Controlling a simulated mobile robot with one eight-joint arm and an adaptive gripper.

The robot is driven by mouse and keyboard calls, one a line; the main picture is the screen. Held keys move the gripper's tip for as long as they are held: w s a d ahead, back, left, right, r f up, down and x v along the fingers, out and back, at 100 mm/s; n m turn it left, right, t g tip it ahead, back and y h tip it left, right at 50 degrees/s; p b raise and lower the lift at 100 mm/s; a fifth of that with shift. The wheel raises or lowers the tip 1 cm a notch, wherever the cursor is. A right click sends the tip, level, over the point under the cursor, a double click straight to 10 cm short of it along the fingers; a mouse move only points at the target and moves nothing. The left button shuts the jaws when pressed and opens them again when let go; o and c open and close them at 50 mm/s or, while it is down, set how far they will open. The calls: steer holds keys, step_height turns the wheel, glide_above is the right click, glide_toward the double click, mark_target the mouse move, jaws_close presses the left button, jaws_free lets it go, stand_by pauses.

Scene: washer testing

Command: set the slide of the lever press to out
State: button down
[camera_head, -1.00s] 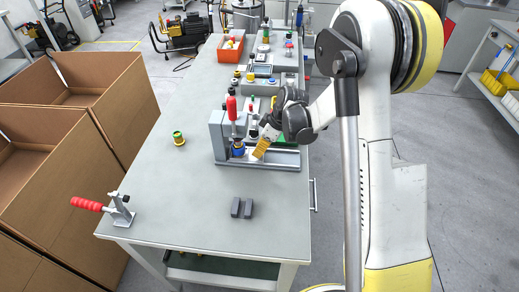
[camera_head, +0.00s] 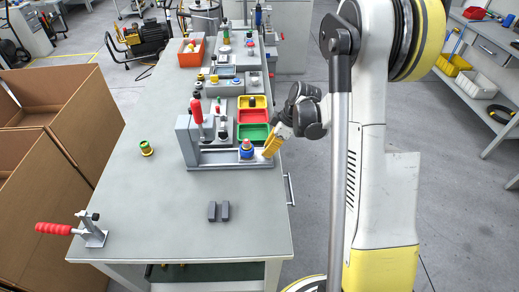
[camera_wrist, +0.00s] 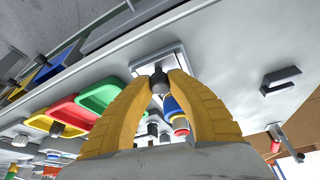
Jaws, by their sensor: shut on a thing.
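The lever press (camera_head: 186,143) is a grey frame with a red-handled lever (camera_head: 197,110) standing up, on a long base rail (camera_head: 225,165) along the table. My gripper (camera_head: 268,152) has yellow fingers and is at that right end. In the wrist view, my gripper (camera_wrist: 160,88) is shut on the slide's dark knob (camera_wrist: 158,80), and the blue part (camera_wrist: 174,106) shows behind the right finger.
Yellow, red and green bins (camera_head: 252,117) stand just behind the press. The table's front is mostly clear. Cardboard boxes (camera_head: 85,120) stand at left.

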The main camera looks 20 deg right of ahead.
steer(key=shift+s+d, duration=0.1)
steer(key=shift+d, duration=0.1)
steer(key=c, duration=1.2)
jaws_free()
steer(key=shift+c, duration=0.2)
steer(key=v, duration=1.2)
